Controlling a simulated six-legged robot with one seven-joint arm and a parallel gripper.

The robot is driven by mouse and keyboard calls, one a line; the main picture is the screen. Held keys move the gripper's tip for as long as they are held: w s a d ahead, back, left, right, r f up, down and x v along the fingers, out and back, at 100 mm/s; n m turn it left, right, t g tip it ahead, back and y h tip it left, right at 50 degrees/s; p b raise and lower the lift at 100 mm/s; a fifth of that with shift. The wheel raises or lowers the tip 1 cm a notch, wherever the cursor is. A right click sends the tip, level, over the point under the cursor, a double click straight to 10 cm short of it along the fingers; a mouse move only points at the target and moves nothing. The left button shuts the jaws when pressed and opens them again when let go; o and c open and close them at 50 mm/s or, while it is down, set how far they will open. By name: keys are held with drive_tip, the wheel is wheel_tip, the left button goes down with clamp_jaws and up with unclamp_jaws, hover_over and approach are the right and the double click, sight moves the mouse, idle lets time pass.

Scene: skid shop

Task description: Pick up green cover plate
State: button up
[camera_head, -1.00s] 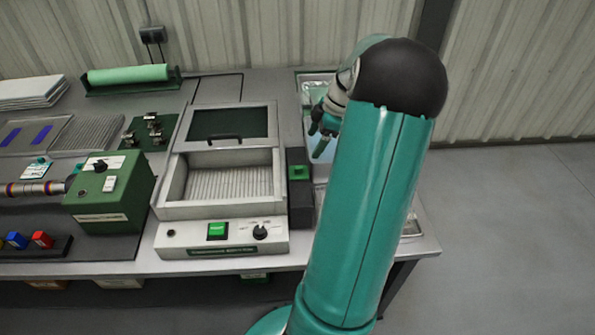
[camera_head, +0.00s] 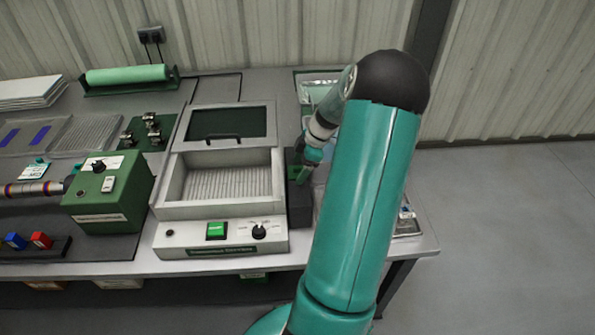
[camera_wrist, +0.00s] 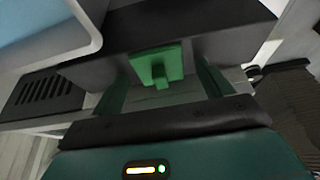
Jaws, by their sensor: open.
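The green cover plate (camera_wrist: 148,62) is a small square plate with a raised grip on its face. It sits on a dark grey block (camera_wrist: 215,45) in the wrist view. In the head view the plate (camera_head: 292,171) is partly hidden behind my gripper (camera_head: 303,173), at the dark block right of the grey machine. In the wrist view my gripper (camera_wrist: 161,82) is open, with one green finger on each side of the plate's grip. The fingers appear apart from the grip, and nothing is held. Whether the fingertips touch the block cannot be told.
The grey machine (camera_head: 175,190) with its raised lid stands directly left of the block. A green control box (camera_head: 108,200) is further left. A pale tray (camera_head: 312,83) lies behind my arm. The bench's right edge is close by, with open floor beyond.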

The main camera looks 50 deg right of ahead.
drive_tip(key=shift+c, duration=0.5)
drive_tip(key=c, duration=1)
drive_tip(key=shift+o, duration=0.2)
drive_tip(key=shift+r, duration=0.15)
